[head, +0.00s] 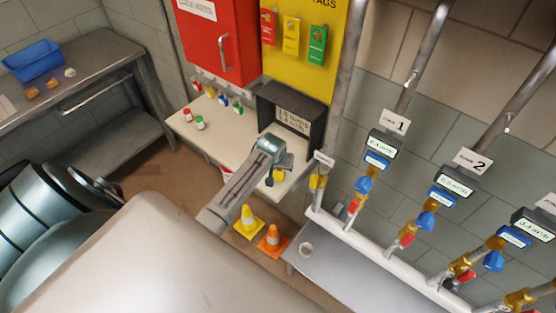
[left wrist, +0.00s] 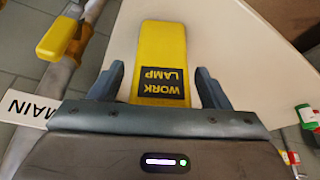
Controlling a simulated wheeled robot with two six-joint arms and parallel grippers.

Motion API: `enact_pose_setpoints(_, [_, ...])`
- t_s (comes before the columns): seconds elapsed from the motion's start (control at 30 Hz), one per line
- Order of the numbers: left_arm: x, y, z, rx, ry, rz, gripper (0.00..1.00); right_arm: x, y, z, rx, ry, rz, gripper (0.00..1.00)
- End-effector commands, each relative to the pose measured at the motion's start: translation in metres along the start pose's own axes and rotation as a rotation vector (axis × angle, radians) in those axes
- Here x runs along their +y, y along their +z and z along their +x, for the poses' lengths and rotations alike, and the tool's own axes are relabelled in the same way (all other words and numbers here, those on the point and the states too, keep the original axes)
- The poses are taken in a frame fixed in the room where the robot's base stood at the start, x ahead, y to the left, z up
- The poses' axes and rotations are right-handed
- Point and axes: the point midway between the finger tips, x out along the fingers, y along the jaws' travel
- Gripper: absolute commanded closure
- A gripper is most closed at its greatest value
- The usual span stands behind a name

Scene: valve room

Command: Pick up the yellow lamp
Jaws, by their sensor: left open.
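The yellow work lamp (left wrist: 163,50) fills the middle of the left wrist view, with a black "WORK LAMP" label at its near end. It lies over the cream bench top. In the head view it shows as a small yellow patch (head: 277,178) at the bench's front right, partly hidden by my gripper. My left gripper (left wrist: 158,82) is open, with one finger on each side of the lamp's near end. Small gaps show between fingers and lamp. In the head view my left gripper (head: 287,168) is over the bench. My right gripper is not in view.
A black open box (head: 305,105) stands behind on the cream bench (head: 225,137). Small red and green capped bottles (head: 200,122) stand at its left. Pipes with a yellow-handled valve (head: 317,183) rise close to the right. A yellow cone (head: 248,220) and an orange cone (head: 272,238) stand below.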

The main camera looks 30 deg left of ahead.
Motion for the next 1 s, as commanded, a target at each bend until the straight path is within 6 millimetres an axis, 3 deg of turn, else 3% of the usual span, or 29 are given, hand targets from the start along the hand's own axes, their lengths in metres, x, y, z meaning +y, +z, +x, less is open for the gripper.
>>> enact_pose_setpoints(0.13, [0.000,0.000,0.000,0.001,0.000,0.000,0.33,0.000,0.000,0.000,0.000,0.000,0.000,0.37])
enact_pose_setpoints(0.4, [0.000,-0.001,-0.001,0.002,0.000,0.000,0.86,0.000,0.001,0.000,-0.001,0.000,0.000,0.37])
enact_pose_setpoints(0.77, [0.000,-0.003,-0.004,0.005,0.000,0.000,0.88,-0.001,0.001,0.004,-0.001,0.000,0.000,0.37])
enact_pose_setpoints(1.0, [0.000,-0.013,-0.025,0.008,0.000,0.001,0.88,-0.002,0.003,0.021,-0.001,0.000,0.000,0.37])
